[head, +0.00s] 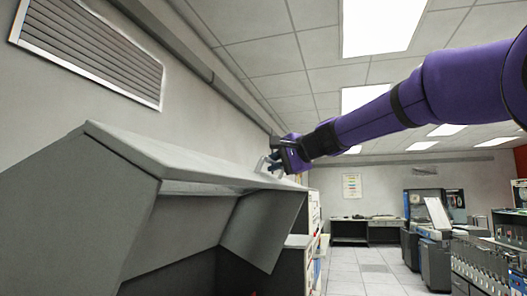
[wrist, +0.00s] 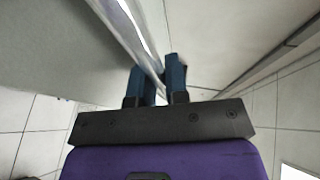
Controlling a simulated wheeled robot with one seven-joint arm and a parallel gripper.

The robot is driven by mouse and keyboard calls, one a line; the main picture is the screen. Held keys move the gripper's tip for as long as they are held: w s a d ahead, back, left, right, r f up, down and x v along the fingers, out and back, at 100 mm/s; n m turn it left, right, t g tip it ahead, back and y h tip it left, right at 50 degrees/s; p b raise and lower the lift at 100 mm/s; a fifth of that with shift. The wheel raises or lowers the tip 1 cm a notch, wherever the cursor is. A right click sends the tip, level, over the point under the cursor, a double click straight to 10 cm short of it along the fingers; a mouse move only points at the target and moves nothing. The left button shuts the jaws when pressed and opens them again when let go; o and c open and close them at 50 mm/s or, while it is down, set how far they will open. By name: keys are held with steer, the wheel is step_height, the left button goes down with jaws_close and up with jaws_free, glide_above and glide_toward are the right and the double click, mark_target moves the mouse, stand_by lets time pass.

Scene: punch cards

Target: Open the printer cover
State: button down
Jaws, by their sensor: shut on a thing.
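The grey printer cover (head: 180,160) fills the left of the head view. It is tilted up, with its angled side panels and shaded underside showing. A pale bar handle (head: 263,164) sits at its far right end; the bar also runs between the fingers in the wrist view (wrist: 137,34). My gripper (head: 274,163), at the end of my purple arm, is shut on this handle. Its two blue fingers (wrist: 159,82) stand on either side of the bar. The exact finger contact is partly hidden in the head view.
A wall vent (head: 90,52) is at upper left, and the wall runs behind the cover. Cabinets and machines (head: 435,245) stand at right. A light tiled floor (head: 362,272) lies open between them and the printer.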

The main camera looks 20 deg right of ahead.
steer(key=shift+s+d+f, duration=0.2)
steer(key=shift+d+f, duration=0.05)
steer(key=shift+f, duration=0.25)
steer(key=shift+s+d+f, duration=0.2)
steer(key=shift+d+f, duration=0.05)
steer(key=shift+f, duration=0.2)
steer(key=c, duration=1.4)
jaws_free()
steer(key=v, duration=1)
steer(key=shift+s+d+r, duration=0.1)
steer(key=shift+s+d, duration=0.05)
steer(key=shift+s, duration=0.2)
